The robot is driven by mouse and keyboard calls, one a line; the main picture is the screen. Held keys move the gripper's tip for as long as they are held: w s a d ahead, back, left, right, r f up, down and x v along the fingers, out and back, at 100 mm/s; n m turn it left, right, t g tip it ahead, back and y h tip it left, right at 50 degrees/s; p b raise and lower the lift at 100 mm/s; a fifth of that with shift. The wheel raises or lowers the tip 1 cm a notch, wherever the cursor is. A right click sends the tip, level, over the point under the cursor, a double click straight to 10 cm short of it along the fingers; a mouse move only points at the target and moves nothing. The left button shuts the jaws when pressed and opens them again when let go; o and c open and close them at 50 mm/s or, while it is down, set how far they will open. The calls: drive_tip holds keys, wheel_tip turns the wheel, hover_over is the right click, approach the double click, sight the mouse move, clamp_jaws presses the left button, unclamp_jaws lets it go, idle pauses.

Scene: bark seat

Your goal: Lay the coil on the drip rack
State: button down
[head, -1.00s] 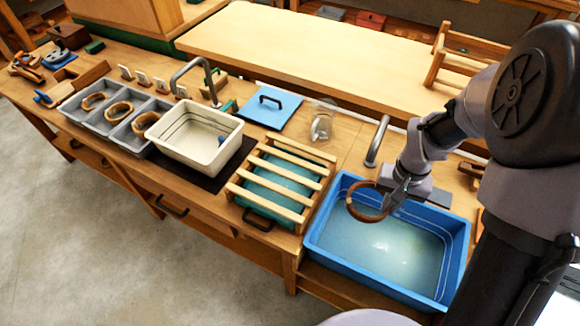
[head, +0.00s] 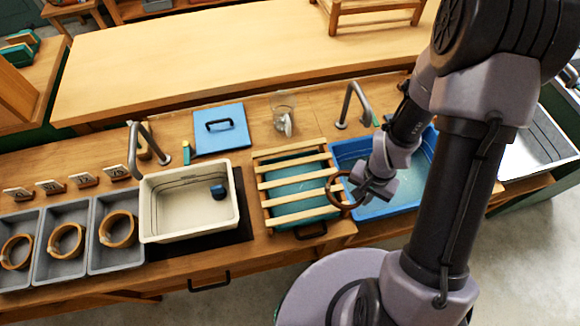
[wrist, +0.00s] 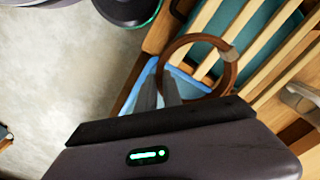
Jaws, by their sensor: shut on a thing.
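The coil is a brown ring (head: 331,189) with a pale binding on one side. My gripper (head: 356,190) is shut on its edge and holds it between the rack and the blue basin. The drip rack (head: 283,181) has pale wooden slats over a teal tray on the bench. In the head view the coil overlaps the right ends of the slats. In the wrist view the coil (wrist: 231,77) stands out beyond my gripper (wrist: 168,95), in front of the slats (wrist: 203,37). The height of the coil above the rack is hard to tell.
A blue water basin (head: 412,160) lies right of the rack. A cream tub (head: 152,212) stands to its left, then grey trays (head: 58,265) with several lighter coils. A glass jar (head: 284,113), a blue lid (head: 219,140) and a curved tap (head: 346,104) stand behind.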

drive_tip(key=shift+s+d, duration=0.1)
drive_tip(key=shift+s, duration=0.05)
drive_tip(key=shift+w+a+f+b, duration=0.45)
drive_tip(key=shift+w+a+f, duration=0.6)
drive_tip(key=shift+a, duration=1.3)
drive_tip(key=shift+w+a+f+b, duration=0.4)
drive_tip(key=shift+w+a+f, duration=0.6)
drive_tip(key=shift+a, duration=1.35)
drive_tip(key=shift+w+a+f+b, duration=0.6)
drive_tip(key=shift+w+a, duration=0.75)
drive_tip(key=shift+a, duration=1)
drive_tip(key=c, duration=1.5)
unclamp_jaws()
drive_tip(key=shift+f, duration=0.15)
